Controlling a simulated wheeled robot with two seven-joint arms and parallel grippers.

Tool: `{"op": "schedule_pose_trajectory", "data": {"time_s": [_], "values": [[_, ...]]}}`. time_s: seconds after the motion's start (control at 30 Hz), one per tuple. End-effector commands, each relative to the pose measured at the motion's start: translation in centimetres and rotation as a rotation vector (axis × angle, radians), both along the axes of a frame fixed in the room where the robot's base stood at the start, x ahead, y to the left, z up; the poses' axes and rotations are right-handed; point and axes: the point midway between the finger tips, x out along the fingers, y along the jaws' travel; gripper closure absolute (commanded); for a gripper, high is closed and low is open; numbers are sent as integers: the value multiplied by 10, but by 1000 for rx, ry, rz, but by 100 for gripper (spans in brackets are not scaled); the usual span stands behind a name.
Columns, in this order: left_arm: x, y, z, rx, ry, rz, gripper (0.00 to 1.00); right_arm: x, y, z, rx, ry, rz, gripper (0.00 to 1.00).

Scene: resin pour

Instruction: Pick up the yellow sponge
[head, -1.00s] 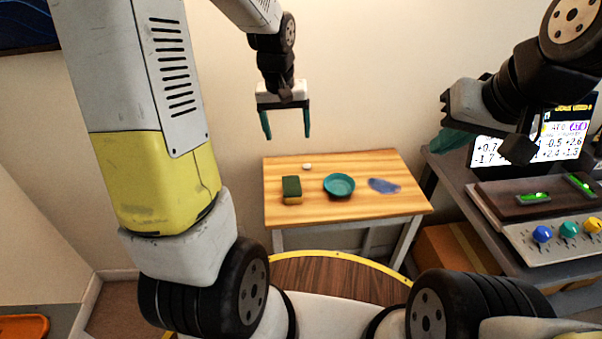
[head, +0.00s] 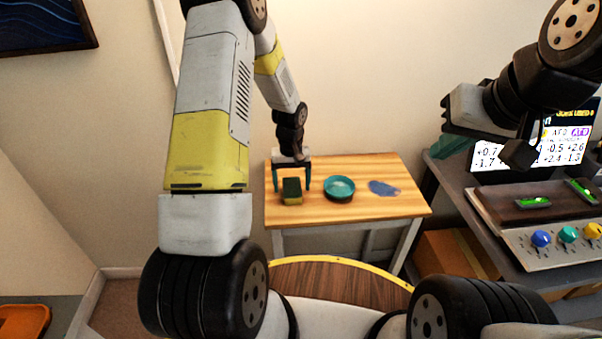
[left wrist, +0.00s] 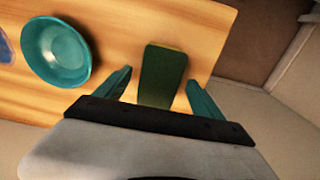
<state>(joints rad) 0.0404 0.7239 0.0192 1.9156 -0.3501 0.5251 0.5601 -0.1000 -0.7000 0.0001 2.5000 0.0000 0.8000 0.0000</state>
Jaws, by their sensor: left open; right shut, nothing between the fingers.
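The yellow sponge (head: 291,200) lies on the left part of the wooden table (head: 350,212), with its dark green top face up. My left gripper (head: 291,187) is open just above it, with teal fingers on either side of the sponge in the picture. In the left wrist view the sponge (left wrist: 162,76) lies between the two open fingers (left wrist: 160,88), with no visible contact. I cannot tell how far down the fingers reach. My right gripper (head: 517,153) hangs in front of the screen at the right, shut and empty.
A teal bowl (head: 339,188) stands right of the sponge, close to the left gripper. A flat blue patch (head: 384,188) lies further right on the table. A grey bench with a screen (head: 560,140) and a knob panel (head: 550,243) stands at the right. The table's front is clear.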

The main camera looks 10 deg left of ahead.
Motion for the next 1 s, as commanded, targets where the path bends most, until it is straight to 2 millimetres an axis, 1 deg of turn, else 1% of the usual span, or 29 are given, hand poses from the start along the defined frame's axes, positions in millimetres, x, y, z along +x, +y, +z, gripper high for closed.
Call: {"op": "schedule_pose_trajectory", "data": {"time_s": [0.03,0.13,0.37,0.4,0.47,0.5,0.67,0.7,0.73,1.0], "values": [[-1,0,-8,0,3,0,22,0,0,0,0,0,0,100],[0,-1,-16,0,1,0,22,0,0,0,0,0,0,100],[0,-1,-17,0,-1,0,22,0,0,0,0,0,0,100],[0,-1,-17,0,0,0,24,0,0,0,0,0,0,100],[0,-1,-17,0,0,0,36,0,0,0,0,0,0,100],[0,-1,-17,0,-1,0,43,0,0,0,0,0,0,100],[0,-1,-17,0,0,0,75,0,0,0,0,0,0,100],[0,-1,-17,0,0,0,83,0,0,0,0,0,0,100],[0,-1,-17,0,0,0,85,0,0,0,0,0,0,100],[0,-1,-16,0,-1,0,85,0,0,0,0,0,0,100]]}}
